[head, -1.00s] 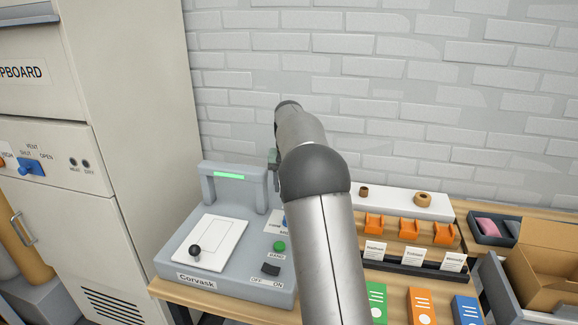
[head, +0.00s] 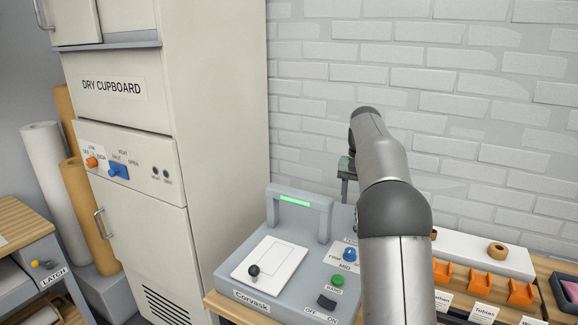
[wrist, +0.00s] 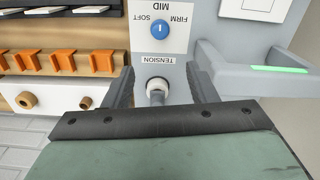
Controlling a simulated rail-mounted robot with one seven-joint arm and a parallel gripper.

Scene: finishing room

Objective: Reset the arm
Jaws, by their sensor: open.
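My gripper shows in the wrist view (wrist: 160,72) with its two dark fingers apart. Its green-grey body fills the bottom of that view. A pale round peg (wrist: 156,88) by the TENSION label shows in the gap between the fingers; I cannot tell how far beyond them it lies. In the head view my arm rises at the right of centre, over the grey Corvask machine (head: 240,296). Only a small greenish part of my gripper shows there, left of the arm's upper end; its fingertips are hidden or too small to make out.
The dry cupboard (head: 141,215) stands left of the machine. A blue tension dial (wrist: 160,30) is on the machine. Orange holders (head: 482,283) and a white block (head: 470,250) with brown rings lie at the right. A brick wall (head: 480,120) is behind; the space before it looks clear.

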